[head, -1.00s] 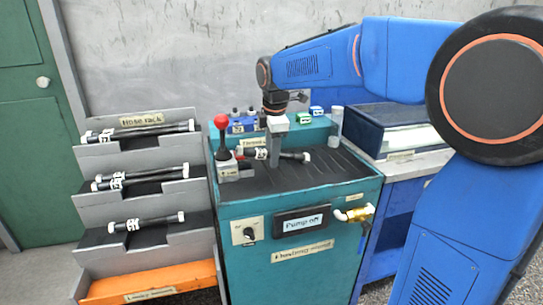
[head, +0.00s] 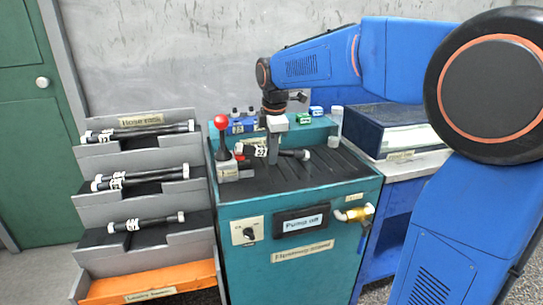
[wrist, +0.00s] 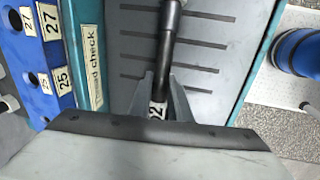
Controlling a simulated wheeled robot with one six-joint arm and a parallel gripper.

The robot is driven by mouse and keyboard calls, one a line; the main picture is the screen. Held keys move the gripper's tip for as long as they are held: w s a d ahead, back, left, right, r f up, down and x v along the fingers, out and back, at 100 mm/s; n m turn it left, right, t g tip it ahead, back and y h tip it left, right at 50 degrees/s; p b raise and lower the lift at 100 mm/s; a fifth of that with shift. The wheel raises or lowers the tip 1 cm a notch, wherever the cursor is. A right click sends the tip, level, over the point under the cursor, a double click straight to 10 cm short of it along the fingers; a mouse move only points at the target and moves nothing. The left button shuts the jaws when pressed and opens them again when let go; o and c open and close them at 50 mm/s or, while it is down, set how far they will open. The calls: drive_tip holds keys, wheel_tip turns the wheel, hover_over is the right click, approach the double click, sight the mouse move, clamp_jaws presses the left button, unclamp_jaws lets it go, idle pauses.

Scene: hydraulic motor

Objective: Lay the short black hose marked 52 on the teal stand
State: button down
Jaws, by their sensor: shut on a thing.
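The short black hose (head: 290,153) has white bands and a white tag that seems to read 52; the tag is partly hidden in the wrist view. My gripper (head: 275,148) is shut on the hose near its tag, over the top of the teal stand (head: 285,262). In the wrist view, my gripper (wrist: 160,90) has its fingers on both sides of the hose (wrist: 168,45), above the dark grooved top (wrist: 205,40). I cannot tell whether the hose touches that top.
A red-knobbed lever (head: 221,122) stands left of the hose. Blue and green port blocks line the stand's back. The grey hose rack (head: 95,215) at left holds several other hoses. A blue bench with a dark case (head: 375,140) is at right. The stand's front top is clear.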

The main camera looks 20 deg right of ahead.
wheel_tip(320, 180, up, 7)
drive_tip(key=shift+r, duration=0.6)
drive_tip(key=shift+f+h, duration=0.65)
drive_tip(key=shift+h, duration=0.15)
drive_tip(key=shift+d+f+h, duration=0.1)
drive_tip(key=shift+f+h, duration=0.6)
drive_tip(key=shift+f, duration=4.1)
